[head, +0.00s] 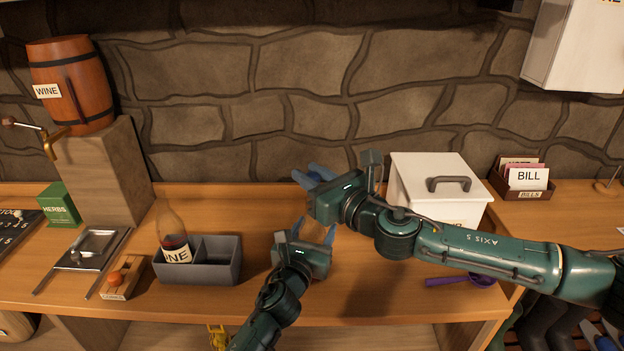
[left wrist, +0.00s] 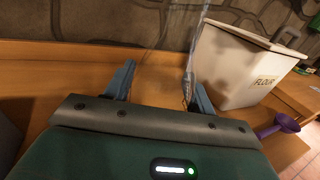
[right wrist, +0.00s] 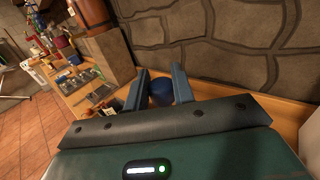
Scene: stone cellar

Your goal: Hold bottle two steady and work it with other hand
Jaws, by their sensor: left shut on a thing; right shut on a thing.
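A clear, see-through bottle (left wrist: 172,40), which I take to be bottle two, stands between the fingers of my left gripper (left wrist: 157,85) in the left wrist view. Its outline is faint and I see no label on it. My left gripper (head: 315,229) is shut on it low over the counter in the head view. My right gripper (head: 306,174) is just above and beyond the left one, shut on a round dark blue thing (right wrist: 161,92), apparently the bottle's cap. In the head view the bottle and cap are mostly hidden by the grippers.
A grey two-part caddy (head: 228,262) holds a wine bottle (head: 171,228) in its left compartment. A white flour bin (head: 412,188) stands behind my right arm, with a purple scoop (head: 470,280) in front. A wooden stand (head: 100,172) bears a wine barrel (head: 75,85).

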